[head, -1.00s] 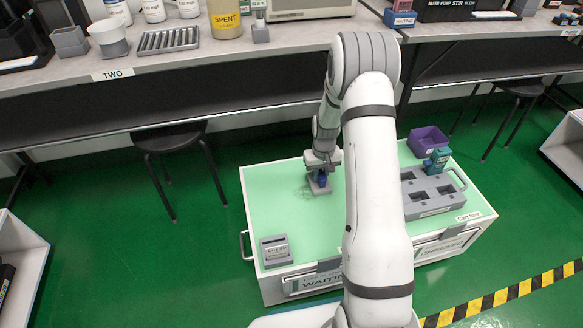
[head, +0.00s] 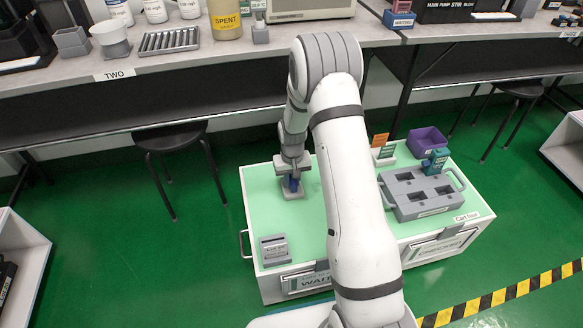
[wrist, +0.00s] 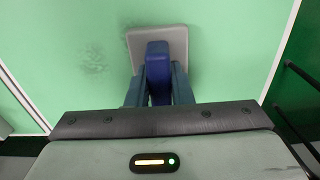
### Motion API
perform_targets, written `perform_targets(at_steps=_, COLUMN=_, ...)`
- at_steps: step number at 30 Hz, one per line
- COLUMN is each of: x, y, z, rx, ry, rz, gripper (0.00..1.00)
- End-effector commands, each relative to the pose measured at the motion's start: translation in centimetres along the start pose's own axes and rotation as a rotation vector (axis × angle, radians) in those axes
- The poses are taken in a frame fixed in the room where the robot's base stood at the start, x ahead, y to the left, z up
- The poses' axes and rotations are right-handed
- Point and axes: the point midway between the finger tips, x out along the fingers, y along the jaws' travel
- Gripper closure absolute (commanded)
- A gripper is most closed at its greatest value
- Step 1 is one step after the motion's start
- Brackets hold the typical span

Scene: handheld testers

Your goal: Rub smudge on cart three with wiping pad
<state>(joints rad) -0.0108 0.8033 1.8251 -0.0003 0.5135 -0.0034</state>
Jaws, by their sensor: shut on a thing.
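My gripper (head: 291,178) is shut on the blue handle of the wiping pad (head: 294,193), over the left half of a pale green cart top (head: 315,225). In the wrist view the pad's grey plate (wrist: 165,38) lies flat at the green surface; whether it presses on it I cannot tell. A faint dark smudge (wrist: 93,63) shows left of the pad in the wrist view, with fainter marks near the plate's left edge. Any part under the pad is hidden. The cart's label (head: 467,216) reads "Cart four", not three.
A small grey labelled block (head: 275,250) stands at the cart's front left. A grey tray with square wells (head: 405,195), a teal device (head: 436,160), a purple bin (head: 427,141) and a stand with coloured cards (head: 383,155) are at the right. A bench (head: 210,62) runs behind.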

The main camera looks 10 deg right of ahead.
Motion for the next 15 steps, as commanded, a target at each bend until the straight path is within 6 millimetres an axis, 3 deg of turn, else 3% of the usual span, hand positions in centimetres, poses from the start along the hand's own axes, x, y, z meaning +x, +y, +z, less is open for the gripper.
perform_targets(at_steps=15, x=-5.2, y=-0.3, z=0.0, rx=0.006, ry=0.001, rz=0.0, gripper=0.98)
